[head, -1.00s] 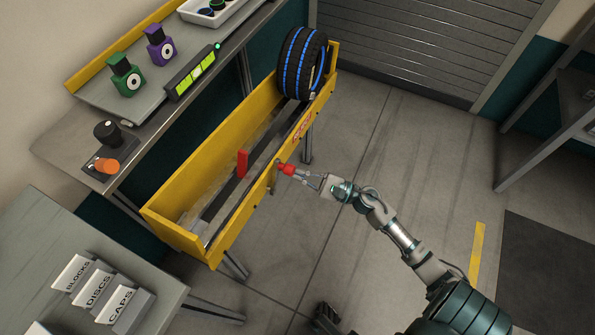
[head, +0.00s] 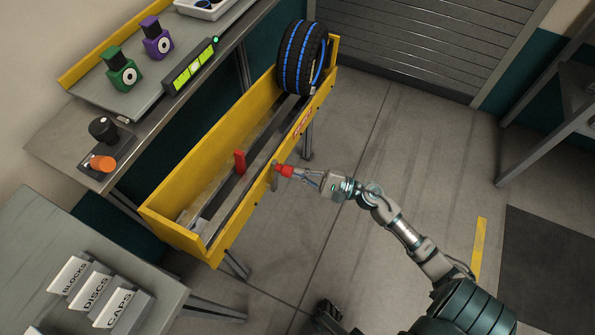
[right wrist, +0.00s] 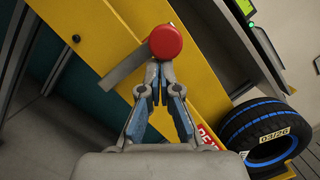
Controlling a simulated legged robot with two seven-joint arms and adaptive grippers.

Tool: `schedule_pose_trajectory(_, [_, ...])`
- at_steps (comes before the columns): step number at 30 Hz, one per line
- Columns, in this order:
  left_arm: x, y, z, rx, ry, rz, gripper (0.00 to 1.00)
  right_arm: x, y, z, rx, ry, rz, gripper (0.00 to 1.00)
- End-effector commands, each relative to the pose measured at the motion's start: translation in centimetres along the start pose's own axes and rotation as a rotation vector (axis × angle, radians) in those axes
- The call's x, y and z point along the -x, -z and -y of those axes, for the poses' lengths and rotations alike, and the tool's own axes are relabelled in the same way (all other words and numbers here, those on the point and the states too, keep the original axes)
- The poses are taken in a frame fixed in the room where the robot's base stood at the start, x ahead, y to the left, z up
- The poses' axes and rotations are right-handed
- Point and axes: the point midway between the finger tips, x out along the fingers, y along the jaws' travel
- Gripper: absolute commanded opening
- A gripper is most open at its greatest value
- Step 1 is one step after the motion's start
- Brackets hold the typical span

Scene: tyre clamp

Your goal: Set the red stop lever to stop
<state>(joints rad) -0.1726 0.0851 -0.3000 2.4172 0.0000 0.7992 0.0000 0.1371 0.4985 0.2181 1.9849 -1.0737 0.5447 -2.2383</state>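The red stop lever has a red round knob (head: 284,171) and a flat grey arm (head: 275,179) on the front wall of the yellow trough (head: 222,240). My right gripper (head: 297,174) reaches it from the right, fingertips at the knob. In the right wrist view the knob (right wrist: 165,41) sits just over the fingertips (right wrist: 158,68), and the grey arm (right wrist: 124,69) slants down-left from it. The fingers are nearly together, with a narrow gap, and the knob is not visibly between them. Contact is hard to tell. A red upright block (head: 239,162) stands inside the trough.
A blue-striped tyre (head: 302,58) stands at the trough's far end. A bench (head: 50,140) with green and purple devices is behind the trough; a table (head: 30,230) with labelled holders is lower left. The floor (head: 400,140) right of the trough is clear.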

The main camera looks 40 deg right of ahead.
Motion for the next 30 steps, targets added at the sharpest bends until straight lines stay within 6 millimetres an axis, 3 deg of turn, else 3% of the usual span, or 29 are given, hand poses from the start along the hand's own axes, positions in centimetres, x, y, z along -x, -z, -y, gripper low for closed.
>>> schedule_pose_trajectory(7, [0.1, 0.2, 0.0, 0.0, 0.0, 0.001, 0.41, 1.9, 0.0, -0.1, -0.005, 0.001, -0.001, 0.0])
schedule_pose_trajectory(15, [0.1, 0.2, 0.0, 0.0, 0.001, 0.0, 0.41, 7.7, 0.2, -0.1, -0.005, 0.001, -0.004, 0.0])
schedule_pose_trajectory(21, [0.1, 0.2, 0.0, 0.0, 0.002, 0.0, 0.41, 10.9, 0.3, -0.1, -0.004, 0.0, -0.003, 0.0])
schedule_pose_trajectory(30, [0.1, 0.2, 0.0, 0.0, 0.002, -0.001, 0.41, 12.0, 0.3, -0.1, -0.002, 0.0, 0.0, 0.0])
